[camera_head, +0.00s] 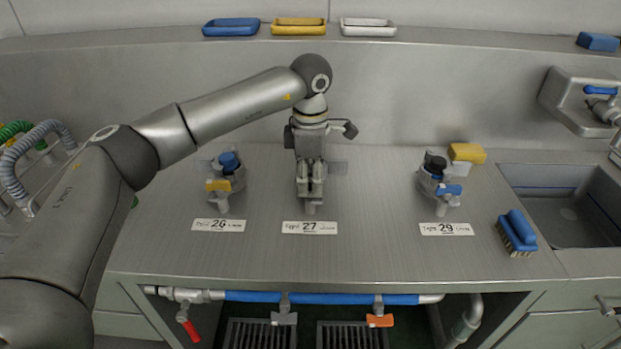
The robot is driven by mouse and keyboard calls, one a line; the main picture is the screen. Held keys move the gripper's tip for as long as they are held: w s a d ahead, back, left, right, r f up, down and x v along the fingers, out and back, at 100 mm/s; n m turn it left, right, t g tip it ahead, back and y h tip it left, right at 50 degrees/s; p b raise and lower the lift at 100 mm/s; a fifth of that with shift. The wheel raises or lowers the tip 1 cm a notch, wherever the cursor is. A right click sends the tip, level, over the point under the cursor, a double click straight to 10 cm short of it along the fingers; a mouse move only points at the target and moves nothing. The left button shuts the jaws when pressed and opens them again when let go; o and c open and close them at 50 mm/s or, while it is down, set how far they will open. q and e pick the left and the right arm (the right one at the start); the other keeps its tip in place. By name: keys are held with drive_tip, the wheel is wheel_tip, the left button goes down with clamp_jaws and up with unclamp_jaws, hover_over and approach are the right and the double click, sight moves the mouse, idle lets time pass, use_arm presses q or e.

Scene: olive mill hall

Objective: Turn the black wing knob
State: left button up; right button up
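My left gripper (311,190) points down over the fitting behind the label 27 (310,228). Its two fingers stand close together and hide most of that fitting, so I cannot see a wing knob there or whether the fingers touch one. A grey spout tip (311,208) shows below them. The fitting behind label 29 has a black knob (435,163) on top and a blue wing handle (449,189) in front. The fitting at label 26 has a blue top knob (229,161) and a yellow wing handle (218,185). My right gripper is out of view.
A yellow sponge (467,153) and a blue brush (517,233) lie on the steel counter (260,257) left of the sink (565,205). Trays (231,27) stand on the shelf. Pipes with red and orange handles (380,320) run under the front edge.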

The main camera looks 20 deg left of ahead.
sight(311, 184)
use_arm(q)
wheel_tip(311, 184, up, 12)
idle(0.6)
drive_tip(key=shift+f, duration=0.1)
